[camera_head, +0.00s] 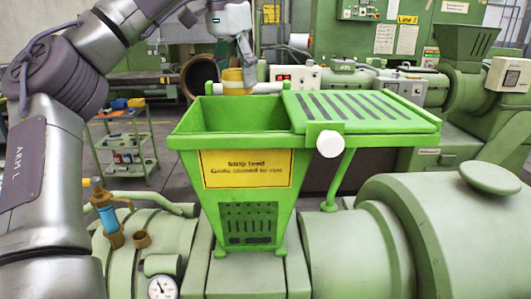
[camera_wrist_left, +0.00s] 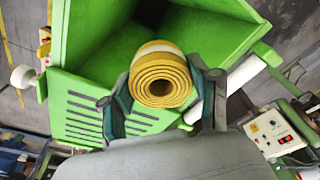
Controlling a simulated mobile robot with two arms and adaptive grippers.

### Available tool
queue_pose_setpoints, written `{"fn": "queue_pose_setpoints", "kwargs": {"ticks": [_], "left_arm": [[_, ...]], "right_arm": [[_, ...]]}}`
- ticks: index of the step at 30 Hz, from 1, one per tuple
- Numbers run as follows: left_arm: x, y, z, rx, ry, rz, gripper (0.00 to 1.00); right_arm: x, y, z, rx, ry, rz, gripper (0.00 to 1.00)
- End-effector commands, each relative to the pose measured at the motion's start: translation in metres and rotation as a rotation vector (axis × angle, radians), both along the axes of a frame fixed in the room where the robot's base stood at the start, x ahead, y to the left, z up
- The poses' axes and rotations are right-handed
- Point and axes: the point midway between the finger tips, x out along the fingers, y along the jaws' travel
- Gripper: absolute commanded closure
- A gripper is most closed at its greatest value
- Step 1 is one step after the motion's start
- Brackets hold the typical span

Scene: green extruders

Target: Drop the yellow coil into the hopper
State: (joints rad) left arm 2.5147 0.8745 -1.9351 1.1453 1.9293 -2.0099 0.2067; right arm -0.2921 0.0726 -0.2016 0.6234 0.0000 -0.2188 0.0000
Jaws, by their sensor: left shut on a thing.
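The yellow coil (camera_head: 233,80) is a rolled strip with a pale band; its spiral end faces the left wrist view (camera_wrist_left: 160,82). My left gripper (camera_head: 247,70) is shut on it, with one finger on each side of the roll in the left wrist view (camera_wrist_left: 164,98). The green hopper (camera_head: 185,139) stands in the middle, its left part open at the top. In the head view the coil appears at the hopper's back rim; its exact height over the opening is hard to tell. My right gripper is not in view.
A green cart (camera_head: 125,150) stands behind.

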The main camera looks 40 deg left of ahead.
Motion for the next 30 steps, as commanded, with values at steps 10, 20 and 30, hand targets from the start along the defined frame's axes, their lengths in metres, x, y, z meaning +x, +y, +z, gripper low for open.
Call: {"fn": "queue_pose_setpoints", "kwargs": {"ticks": [10,20,30], "left_arm": [[0.0,0.0,-0.037,-0.001,0.002,-0.001,0.77],[0.0,0.0,-0.041,0.001,-0.002,0.001,0.77],[0.0,0.0,-0.041,0.001,-0.001,0.001,0.09]], "right_arm": [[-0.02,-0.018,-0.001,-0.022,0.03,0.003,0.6],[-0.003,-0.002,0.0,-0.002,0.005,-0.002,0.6],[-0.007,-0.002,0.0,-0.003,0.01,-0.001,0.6]]}}
